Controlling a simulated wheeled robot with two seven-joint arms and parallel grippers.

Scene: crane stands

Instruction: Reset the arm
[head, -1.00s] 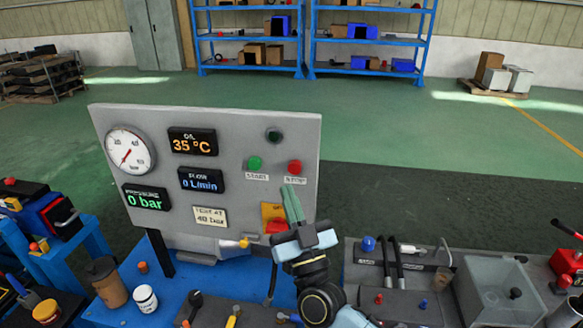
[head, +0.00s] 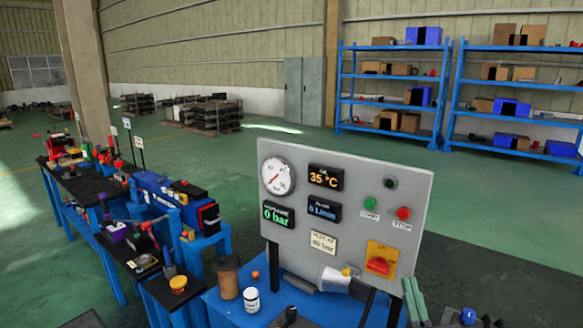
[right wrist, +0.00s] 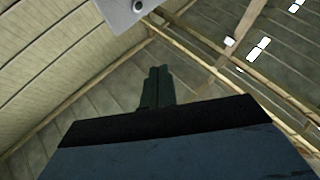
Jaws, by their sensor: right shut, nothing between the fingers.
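My right gripper (head: 414,298) shows at the bottom right of the head view, its green fingers together and empty, pointing up. It is just below and right of the control panel's lower edge, apart from the red rotary switch. In the right wrist view its closed fingers (right wrist: 157,88) point up toward the roof, with nothing between them. The grey control panel (head: 335,170) stands upright with a round gauge (head: 276,176), a green START button (head: 371,204) and a red STOP button (head: 403,213). Its displays read 35 °C, 0 L/min and 0 bar. My left gripper is not in view.
A blue bench (head: 235,313) under the panel holds a brown cup (head: 228,278) and a white jar (head: 251,300). More benches with tools (head: 120,215) run off to the left. Blue shelves (head: 392,85) stand far back.

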